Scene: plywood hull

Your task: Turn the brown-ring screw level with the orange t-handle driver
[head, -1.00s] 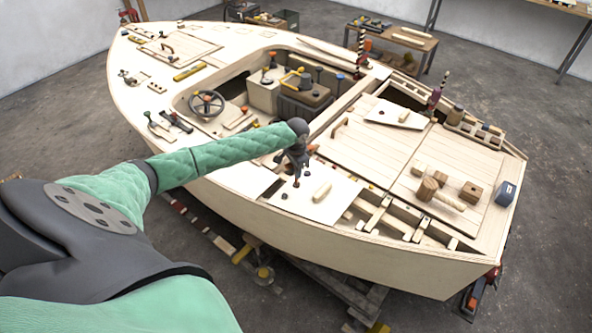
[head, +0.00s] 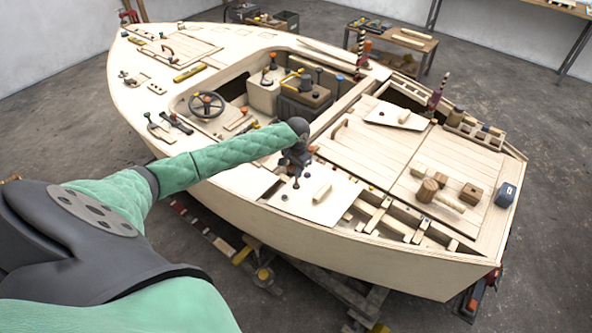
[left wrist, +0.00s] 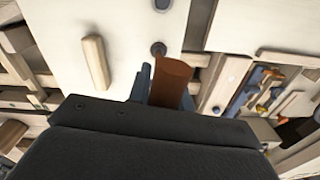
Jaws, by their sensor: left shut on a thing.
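My left gripper (head: 297,176) is over the pale panel (head: 322,208) on the near side of the plywood hull. In the left wrist view, the gripper (left wrist: 166,88) is shut on a brown-orange piece, which looks like the handle of the t-handle driver (left wrist: 172,78). The rest of the driver is hidden, so I cannot tell whether its tip touches a screw. A dark round screw head (left wrist: 158,48) shows just beyond the handle; its ring colour and its level are too small to tell. A second round fitting (left wrist: 162,4) is at the top edge. My right gripper is not in view.
A pale wooden bar (left wrist: 95,62) lies on the panel beside the gripper. Open framed bays (head: 385,215) lie to the right.

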